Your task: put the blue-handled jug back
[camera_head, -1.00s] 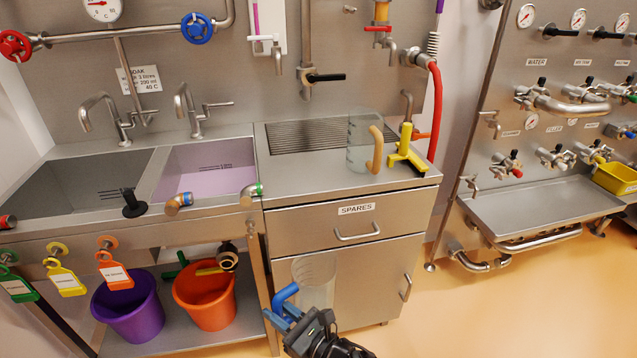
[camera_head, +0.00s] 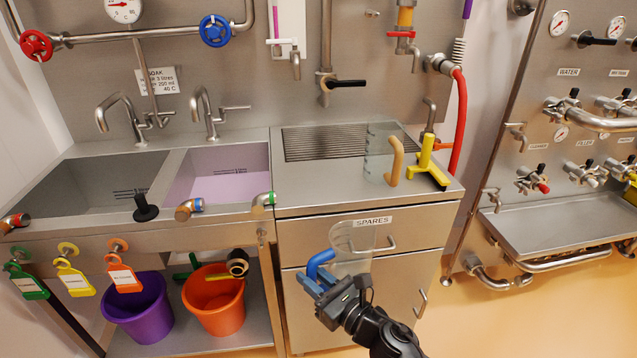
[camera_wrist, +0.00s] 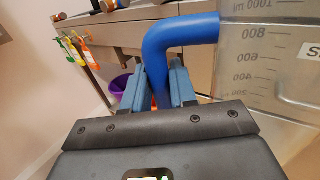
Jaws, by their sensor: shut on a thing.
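In the wrist view the handle (camera_wrist: 180,38) runs down between my two blue fingers (camera_wrist: 157,88). The jug's graduated wall (camera_wrist: 250,70) is at the right there, with marks from 400 to 1000 ml. The jug's base is partly hidden in the head view.
A clear jug with an orange handle (camera_head: 378,155) stands on the steel worktop (camera_head: 300,190), by a yellow-handled tool (camera_head: 425,160). A ribbed drain area (camera_head: 325,142) lies behind. Sinks are at the left, with purple (camera_head: 138,308) and orange (camera_head: 215,303) buckets below.

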